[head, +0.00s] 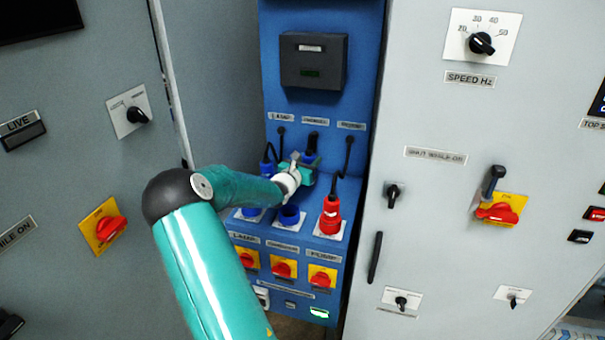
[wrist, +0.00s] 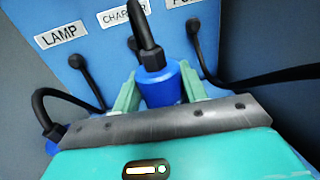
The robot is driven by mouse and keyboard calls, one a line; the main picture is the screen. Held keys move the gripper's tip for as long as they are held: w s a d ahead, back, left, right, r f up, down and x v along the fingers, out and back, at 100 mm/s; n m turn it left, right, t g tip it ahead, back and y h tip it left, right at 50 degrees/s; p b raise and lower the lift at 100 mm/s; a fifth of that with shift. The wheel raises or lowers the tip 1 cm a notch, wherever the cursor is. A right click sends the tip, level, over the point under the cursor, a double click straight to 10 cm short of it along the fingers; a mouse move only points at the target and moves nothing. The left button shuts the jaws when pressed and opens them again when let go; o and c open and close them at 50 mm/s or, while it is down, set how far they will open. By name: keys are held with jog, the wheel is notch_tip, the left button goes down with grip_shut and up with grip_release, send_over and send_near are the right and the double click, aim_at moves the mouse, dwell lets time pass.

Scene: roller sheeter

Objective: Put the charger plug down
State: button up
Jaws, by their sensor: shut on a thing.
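The blue charger plug (wrist: 161,90) sits between the two teal fingers of my gripper (wrist: 160,87) in the wrist view. Its black cable rises from its top to the panel under the charger label (wrist: 120,14). In the head view my gripper (head: 301,172) is in front of the blue panel, above the sockets, and shut on the charger plug (head: 310,158). The plug's lower end is hidden by my gripper. The middle blue socket (head: 289,217) is below it, apart from the plug.
Another blue plug (head: 267,166) hangs on its cable just left of my gripper. A left blue socket (head: 249,213) is partly behind my arm. A red plug (head: 331,215) is in the right socket. Cabinet doors (head: 430,220) flank the recessed blue panel.

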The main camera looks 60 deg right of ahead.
jog(key=shift+w+d+f, duration=0.15)
jog(key=shift+w+f, duration=0.75)
jog(key=shift+f, duration=0.15)
jog(key=shift+w+f, duration=0.15)
jog(key=shift+f, duration=0.7)
jog(key=shift+w+f, duration=0.1)
jog(key=shift+f, duration=0.75)
jog(key=shift+f, duration=0.2)
jog(key=o, duration=1.2)
jog(key=shift+r, duration=0.25)
jog(key=a, duration=1.2)
jog(key=shift+w+f, duration=0.1)
jog(key=shift+w, duration=0.1)
